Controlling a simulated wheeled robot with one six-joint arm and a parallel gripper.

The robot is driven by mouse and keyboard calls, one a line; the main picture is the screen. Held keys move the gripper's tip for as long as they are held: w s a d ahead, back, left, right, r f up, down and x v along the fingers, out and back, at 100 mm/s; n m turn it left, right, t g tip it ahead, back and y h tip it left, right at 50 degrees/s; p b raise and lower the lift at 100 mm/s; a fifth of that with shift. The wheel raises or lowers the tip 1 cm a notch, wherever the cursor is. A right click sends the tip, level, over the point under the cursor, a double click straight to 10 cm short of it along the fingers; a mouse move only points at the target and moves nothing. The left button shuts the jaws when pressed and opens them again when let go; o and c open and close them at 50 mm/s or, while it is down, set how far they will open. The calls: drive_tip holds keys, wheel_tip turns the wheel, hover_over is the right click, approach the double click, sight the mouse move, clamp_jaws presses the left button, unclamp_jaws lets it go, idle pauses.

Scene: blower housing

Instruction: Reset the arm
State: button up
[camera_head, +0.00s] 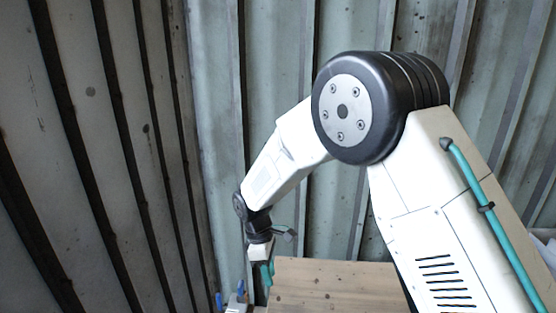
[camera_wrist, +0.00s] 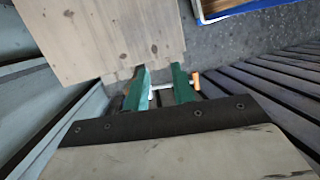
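My arm reaches down at the left in the head view, and my gripper (camera_head: 265,282) points downward beside the left end of a wooden tabletop (camera_head: 340,283). In the wrist view my gripper (camera_wrist: 161,70) has two green fingers standing apart, with a clear gap between the tips. A thin white rod-like piece (camera_wrist: 160,87) with an orange end (camera_wrist: 195,80) shows between and beside the fingers. I cannot tell whether it touches them; nothing is visibly clamped at the tips. The tabletop (camera_wrist: 100,35) lies left of the fingers in the wrist view.
Small blue-topped parts (camera_head: 240,290) stand by the gripper at the bottom of the head view. Corrugated metal walls (camera_head: 100,150) stand close at the left and behind. A blue-edged tray or crate (camera_wrist: 235,8) shows at the wrist view's top, above dark grey floor (camera_wrist: 215,45).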

drive_tip(key=s+d+r+m, duration=0.4)
drive_tip(key=s+d+r, duration=0.1)
drive_tip(key=d+r, duration=0.25)
drive_tip(key=s+d+r+m, duration=0.5)
drive_tip(key=d+r, duration=0.2)
drive_tip(key=r, duration=0.2)
drive_tip(key=s+d+r+m+t+y, duration=0.1)
drive_tip(key=s+d+r+m, duration=0.2)
drive_tip(key=s+d, duration=0.4)
drive_tip(key=s+d+r+m+t+y, duration=0.1)
drive_tip(key=s+d+r+m, duration=0.3)
drive_tip(key=s, duration=0.8)
drive_tip(key=shift+s+d+r+m+t, duration=0.35)
drive_tip(key=shift+d+r+t, duration=0.65)
drive_tip(key=shift+d, duration=0.8)
